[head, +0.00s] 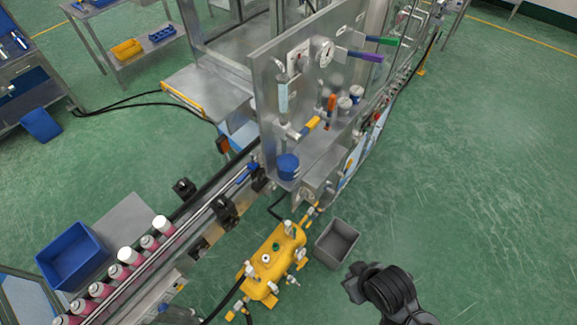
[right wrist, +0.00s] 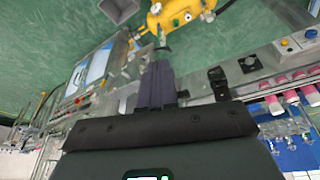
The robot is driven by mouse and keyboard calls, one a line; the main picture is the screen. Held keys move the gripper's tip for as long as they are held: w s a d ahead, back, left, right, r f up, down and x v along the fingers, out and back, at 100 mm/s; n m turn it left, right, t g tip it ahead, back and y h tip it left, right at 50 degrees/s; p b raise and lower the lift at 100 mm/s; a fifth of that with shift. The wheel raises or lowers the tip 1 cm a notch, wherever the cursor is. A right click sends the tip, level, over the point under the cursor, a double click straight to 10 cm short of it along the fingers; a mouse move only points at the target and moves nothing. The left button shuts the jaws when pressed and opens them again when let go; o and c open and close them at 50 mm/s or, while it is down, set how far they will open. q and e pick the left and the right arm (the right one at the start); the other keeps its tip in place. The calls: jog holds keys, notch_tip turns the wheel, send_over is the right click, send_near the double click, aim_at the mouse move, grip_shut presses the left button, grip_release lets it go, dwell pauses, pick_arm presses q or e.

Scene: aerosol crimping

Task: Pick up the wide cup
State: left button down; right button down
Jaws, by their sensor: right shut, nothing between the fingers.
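I cannot tell for sure which thing is the wide cup. A blue round container (head: 287,167) stands at the near end of the steel bench. Two small silver-topped cups (head: 344,105) stand farther back on it, by the upright panel. My right arm shows at the lower right of the head view, apart from the bench, over the floor. In the right wrist view my right gripper (right wrist: 157,82) has its dark fingers together, with nothing seen between them. My left gripper is in neither view.
A yellow tank (head: 275,263) with valves and a grey bin (head: 336,244) stand on the floor before the bench. A conveyor with pink cans (head: 116,272) and a blue crate (head: 74,257) lie at the lower left. Green floor on the right is clear.

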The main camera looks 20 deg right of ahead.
jog(key=c, duration=1.8)
grip_release()
jog(key=shift+c, duration=0.2)
jog(key=o, duration=1.5)
jog(key=shift+c, duration=0.2)
jog(key=shift+w, duration=0.1)
